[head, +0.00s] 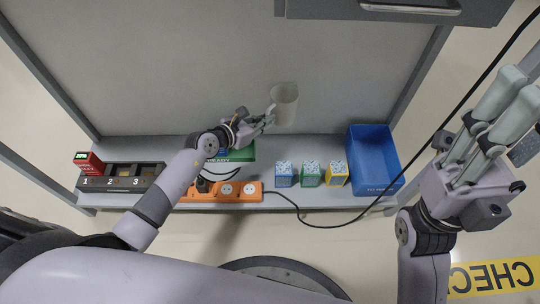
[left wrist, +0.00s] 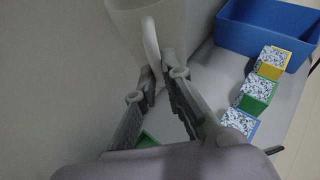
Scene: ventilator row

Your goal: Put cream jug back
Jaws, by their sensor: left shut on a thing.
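The cream jug (head: 285,104) is a pale, open-topped cup shape with a side handle. It appears upright, raised over the back of the grey shelf (head: 310,198) and in front of its back panel. My left gripper (head: 268,121) is shut on the jug's handle, with the jug to its right. In the left wrist view the two fingertips (left wrist: 163,84) close around the lower part of the handle (left wrist: 152,45), and the jug body (left wrist: 122,22) is cut off by the top edge. My right gripper (head: 505,105) is at the far right, away from the jug; its finger gap is unclear.
On the shelf, left to right, are a numbered dark rack (head: 120,183) with a red box (head: 88,163), a green "READY" mat (head: 240,153), an orange power strip (head: 222,191), blue, green and yellow boxes (head: 311,174), and a blue bin (head: 372,160). A black cable (head: 345,224) runs across the front.

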